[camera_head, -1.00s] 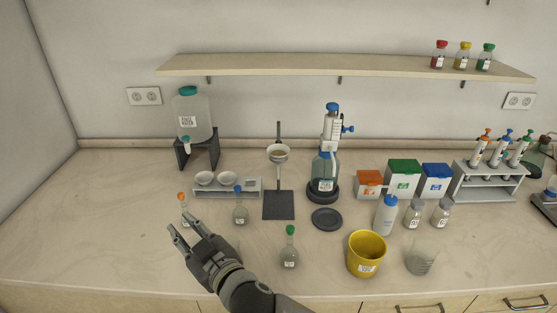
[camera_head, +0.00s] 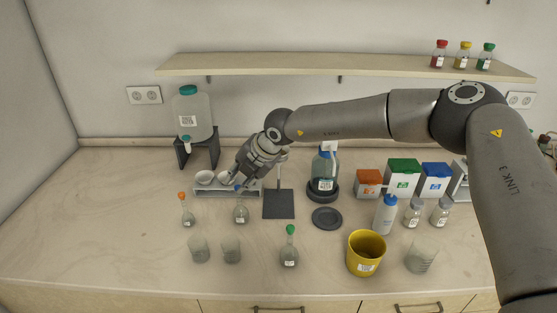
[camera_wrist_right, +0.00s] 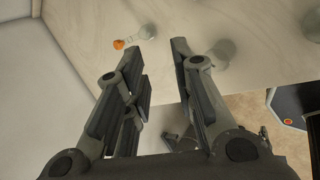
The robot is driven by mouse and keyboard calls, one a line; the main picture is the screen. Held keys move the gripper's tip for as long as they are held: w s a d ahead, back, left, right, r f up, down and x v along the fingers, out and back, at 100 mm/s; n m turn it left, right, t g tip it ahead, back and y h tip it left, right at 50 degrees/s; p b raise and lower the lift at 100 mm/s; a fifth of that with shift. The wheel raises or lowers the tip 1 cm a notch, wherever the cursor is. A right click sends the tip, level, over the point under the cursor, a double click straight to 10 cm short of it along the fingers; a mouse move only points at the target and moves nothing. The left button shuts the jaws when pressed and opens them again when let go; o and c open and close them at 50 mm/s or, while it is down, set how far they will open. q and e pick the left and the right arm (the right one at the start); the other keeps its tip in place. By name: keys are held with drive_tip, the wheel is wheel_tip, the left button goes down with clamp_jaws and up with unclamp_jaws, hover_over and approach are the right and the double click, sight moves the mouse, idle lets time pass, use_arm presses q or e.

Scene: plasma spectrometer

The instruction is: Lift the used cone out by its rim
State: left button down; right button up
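My right gripper (camera_head: 242,178) reaches across from the right in the head view, over the rack with the white cups (camera_head: 205,178). In the right wrist view its two fingers (camera_wrist_right: 160,65) are apart with nothing between them. The stand (camera_head: 279,204) has its dark base in view. The funnel on it, where the used cone would be, is mostly hidden behind my right wrist, so the cone cannot be made out. My left gripper is not in view.
A dark disc (camera_head: 327,217) lies right of the stand.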

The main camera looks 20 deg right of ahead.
drive_tip(key=w+d+r+m+t+h, duration=0.1)
drive_tip(key=w+d+r+h, duration=0.1)
drive_tip(key=d+r, duration=0.35)
drive_tip(key=w+d+r+m+h, duration=0.1)
drive_tip(key=w+d+r+h, duration=0.15)
drive_tip(key=d, duration=0.65)
drive_tip(key=p+x, duration=0.3)
drive_tip(key=x, duration=0.2)
drive_tip(key=p+x, duration=0.3)
drive_tip(key=x, duration=0.2)
drive_tip(key=shift+w+d, duration=0.1)
drive_tip(key=shift+d, duration=0.1)
drive_tip(key=shift+t, duration=0.3)
drive_tip(key=c, duration=0.4)
